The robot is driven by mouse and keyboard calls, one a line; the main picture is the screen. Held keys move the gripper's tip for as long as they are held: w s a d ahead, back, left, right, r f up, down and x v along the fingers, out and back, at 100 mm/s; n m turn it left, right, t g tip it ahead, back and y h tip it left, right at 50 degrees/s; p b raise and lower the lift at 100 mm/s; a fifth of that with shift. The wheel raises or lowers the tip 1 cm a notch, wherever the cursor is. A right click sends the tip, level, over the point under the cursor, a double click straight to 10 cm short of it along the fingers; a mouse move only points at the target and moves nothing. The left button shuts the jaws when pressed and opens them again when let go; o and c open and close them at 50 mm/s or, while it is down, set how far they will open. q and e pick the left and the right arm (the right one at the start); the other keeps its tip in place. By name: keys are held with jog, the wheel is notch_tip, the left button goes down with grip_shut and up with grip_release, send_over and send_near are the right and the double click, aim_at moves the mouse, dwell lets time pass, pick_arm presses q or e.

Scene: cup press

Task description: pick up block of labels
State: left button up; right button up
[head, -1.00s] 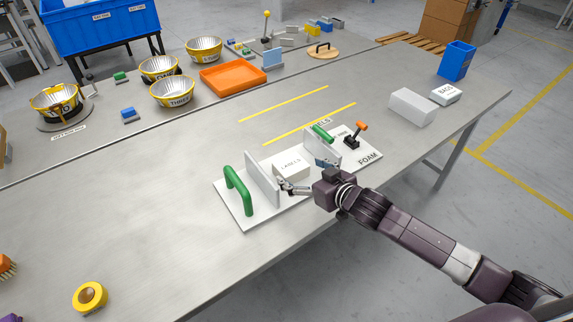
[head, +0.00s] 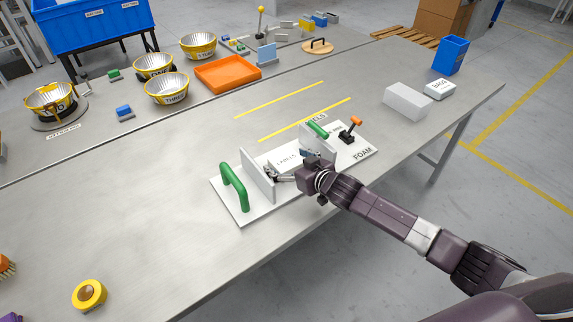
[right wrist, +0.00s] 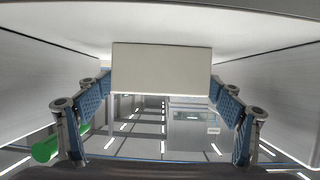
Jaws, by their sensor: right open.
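The block of labels (head: 286,160) is a pale box marked "LABELS" on a white board (head: 237,212), between two upright white plates. My right gripper (head: 291,170) reaches in between the plates from the near side, at the block. In the right wrist view the block (right wrist: 161,68) is centred between the two blue-padded fingers of the open gripper (right wrist: 160,88). I cannot tell whether the pads touch its sides. The gripper partly hides the block's near side in the head view. My left gripper is not in view.
The left plate (head: 257,175) stands close beside the fingers. The board also carries a green handle (head: 235,188) and an orange-topped lever (head: 354,124). A white box (head: 407,101), a "BAGS" box (head: 440,90) and a blue bin (head: 452,56) stand right. The left tabletop is largely clear.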

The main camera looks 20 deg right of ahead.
jog(key=c, duration=1.3)
jog(key=shift+c, duration=0.4)
jog(key=shift+r, duration=0.15)
